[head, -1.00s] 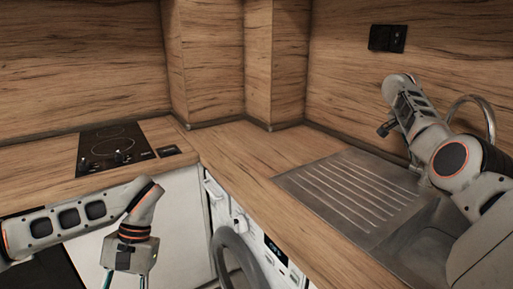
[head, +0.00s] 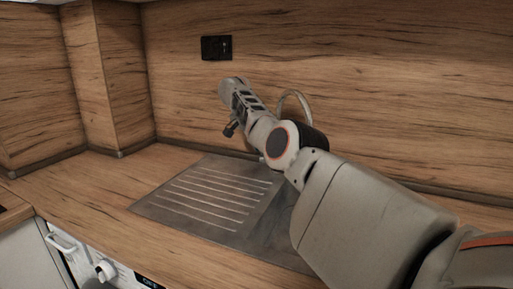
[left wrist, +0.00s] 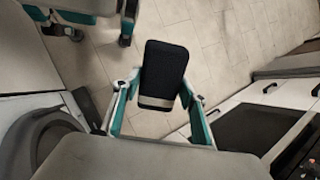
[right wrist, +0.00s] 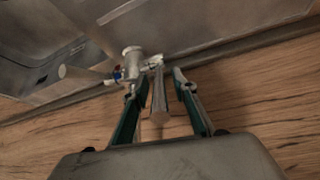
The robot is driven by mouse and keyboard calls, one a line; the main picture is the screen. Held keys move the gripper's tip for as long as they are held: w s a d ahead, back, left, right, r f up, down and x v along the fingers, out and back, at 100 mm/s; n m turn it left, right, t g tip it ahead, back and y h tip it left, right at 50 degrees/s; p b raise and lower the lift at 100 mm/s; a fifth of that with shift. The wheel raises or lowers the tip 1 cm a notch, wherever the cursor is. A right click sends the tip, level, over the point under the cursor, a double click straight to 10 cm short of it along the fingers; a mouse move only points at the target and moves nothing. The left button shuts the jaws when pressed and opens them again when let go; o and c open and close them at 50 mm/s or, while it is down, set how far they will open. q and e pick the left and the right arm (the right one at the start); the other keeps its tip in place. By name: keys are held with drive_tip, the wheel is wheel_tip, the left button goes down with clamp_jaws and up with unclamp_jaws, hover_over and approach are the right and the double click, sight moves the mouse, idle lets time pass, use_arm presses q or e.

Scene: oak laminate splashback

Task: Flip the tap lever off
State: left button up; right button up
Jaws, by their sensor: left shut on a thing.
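The tap's curved spout (head: 297,97) shows in the head view above the sink, partly behind my right arm. The right wrist view shows the metal tap body (right wrist: 133,63) with a red and blue mark on its side. A slim grey rod on the tap, apparently the lever (right wrist: 159,98), points toward the camera between the fingers of my right gripper (right wrist: 156,76). That gripper is open, with a visible gap beside the rod; contact is unclear. My left gripper (left wrist: 158,92) is shut on a dark block with a pale band (left wrist: 163,72), above the floor.
The ribbed metal drainboard (head: 205,195) lies in the wooden worktop (head: 85,205), with the sink partly hidden by my right arm. A black socket (head: 216,48) is on the wooden splashback. The left wrist view shows a washing machine door (left wrist: 35,140) at left.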

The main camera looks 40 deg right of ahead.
drive_tip(key=v, duration=1.2)
idle(0.5)
